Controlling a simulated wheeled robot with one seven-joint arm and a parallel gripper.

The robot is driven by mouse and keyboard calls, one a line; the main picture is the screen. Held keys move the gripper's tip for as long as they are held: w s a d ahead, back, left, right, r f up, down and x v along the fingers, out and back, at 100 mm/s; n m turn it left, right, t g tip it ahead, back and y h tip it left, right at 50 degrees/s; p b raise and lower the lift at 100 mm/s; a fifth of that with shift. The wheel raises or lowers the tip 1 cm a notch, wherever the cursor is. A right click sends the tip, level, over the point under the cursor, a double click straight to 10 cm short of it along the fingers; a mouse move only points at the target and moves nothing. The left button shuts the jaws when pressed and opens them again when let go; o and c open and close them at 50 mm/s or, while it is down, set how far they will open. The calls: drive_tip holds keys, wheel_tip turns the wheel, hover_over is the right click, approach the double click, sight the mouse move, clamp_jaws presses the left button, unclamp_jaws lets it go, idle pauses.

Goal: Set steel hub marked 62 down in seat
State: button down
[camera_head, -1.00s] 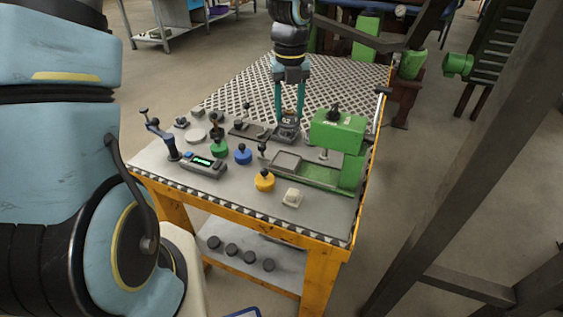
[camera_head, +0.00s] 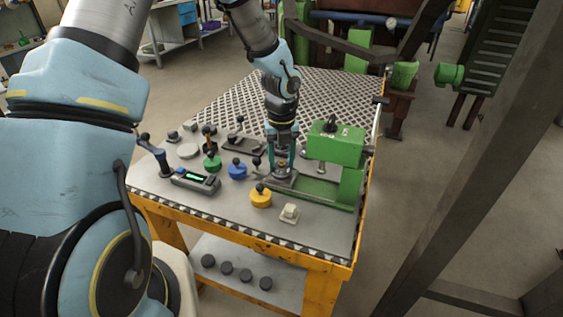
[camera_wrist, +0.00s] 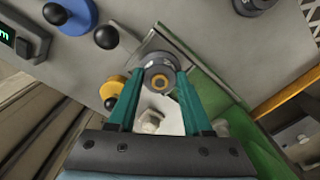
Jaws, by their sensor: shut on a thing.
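My gripper (camera_head: 281,160) is shut on a round steel hub (camera_wrist: 159,74) with a brass-coloured centre. In the wrist view (camera_wrist: 160,88) the teal fingers grip it from both sides. No number can be read on the hub. In the head view the hub (camera_head: 281,174) is small and partly hidden by the fingers. It is over the grey rectangular seat (camera_head: 296,184) at the left end of the green press base. I cannot tell whether the hub touches the seat.
The green press head (camera_head: 335,148) stands close right of my gripper. Blue (camera_head: 237,171), green (camera_head: 212,162) and yellow (camera_head: 260,198) knobbed discs stand to the left and front. A pale block (camera_head: 289,213) sits near the front edge. The patterned far tabletop is clear.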

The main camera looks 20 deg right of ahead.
sight(281, 163)
drive_tip(key=shift+f, duration=0.3)
drive_tip(key=shift+c, duration=1.6)
unclamp_jaws()
drive_tip(key=shift+f, duration=0.1)
wheel_tip(281, 163, up, 12)
drive_tip(key=s+a+r+m, duration=0.1)
drive_tip(key=s+a+m, duration=0.1)
drive_tip(key=a+m, duration=1.3)
drive_tip(key=s+a+r+m+t, duration=0.1)
drive_tip(key=s+a+m, duration=0.1)
drive_tip(key=a+m, duration=1.3)
drive_tip(key=m, duration=0.5)
drive_tip(key=shift+r+t+b, duration=0.15)
drive_tip(key=shift+t+b, duration=0.15)
drive_tip(key=shift+b, duration=0.1)
